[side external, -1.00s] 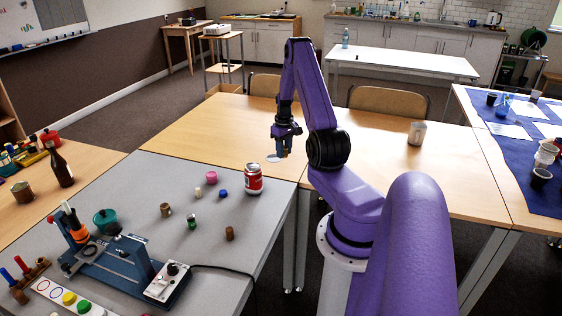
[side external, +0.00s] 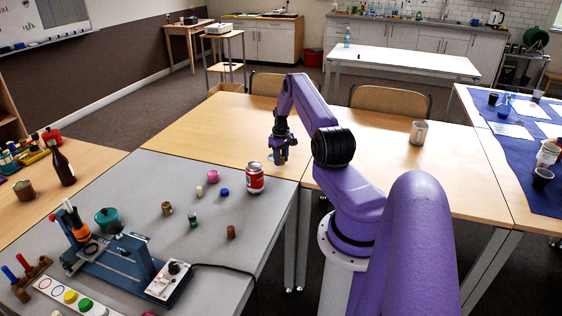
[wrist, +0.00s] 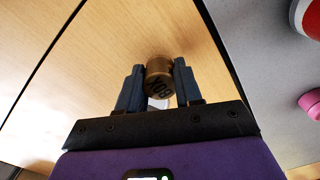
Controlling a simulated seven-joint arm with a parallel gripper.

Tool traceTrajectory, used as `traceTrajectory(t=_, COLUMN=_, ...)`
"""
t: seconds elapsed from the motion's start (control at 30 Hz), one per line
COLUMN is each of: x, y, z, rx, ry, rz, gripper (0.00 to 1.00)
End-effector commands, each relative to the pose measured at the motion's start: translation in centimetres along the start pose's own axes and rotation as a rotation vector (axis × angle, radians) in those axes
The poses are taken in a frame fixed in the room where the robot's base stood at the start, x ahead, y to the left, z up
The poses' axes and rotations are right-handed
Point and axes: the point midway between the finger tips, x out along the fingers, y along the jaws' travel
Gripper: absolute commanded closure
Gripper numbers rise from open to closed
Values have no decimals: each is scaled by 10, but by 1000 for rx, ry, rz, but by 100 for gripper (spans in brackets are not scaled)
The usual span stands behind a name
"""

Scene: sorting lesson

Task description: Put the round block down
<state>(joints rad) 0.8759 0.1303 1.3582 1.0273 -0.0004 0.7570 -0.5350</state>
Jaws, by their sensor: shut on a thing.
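My gripper (side external: 281,160) is low over the wooden table (side external: 195,139), behind the red can. In the wrist view my gripper (wrist: 158,85) has its two blue-grey fingers on either side of a small round brown-gold block (wrist: 159,72) with dark lettering on its face. It is shut on this block. A bit of a white patch (wrist: 160,103) shows just below the block between the fingers. In the side view the fingers mostly hide the block, and I cannot tell whether it touches the table.
A red-and-white can (side external: 255,178) stands close by on the grey table (side external: 128,205). A pink block (side external: 213,176), a blue block (side external: 224,192) and several other small blocks stand left of it. The wood around my gripper is clear.

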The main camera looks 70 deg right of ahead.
Motion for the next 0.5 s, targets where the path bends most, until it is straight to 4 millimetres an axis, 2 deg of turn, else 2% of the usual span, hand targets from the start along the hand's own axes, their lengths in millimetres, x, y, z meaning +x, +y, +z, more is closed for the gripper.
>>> traceTrajectory(t=0.13, x=13, y=0, z=0, rx=1, ry=2, rz=1, gripper=94)
traceTrajectory(t=0.5, x=16, y=0, z=0, rx=0, ry=1, rz=1, gripper=94)
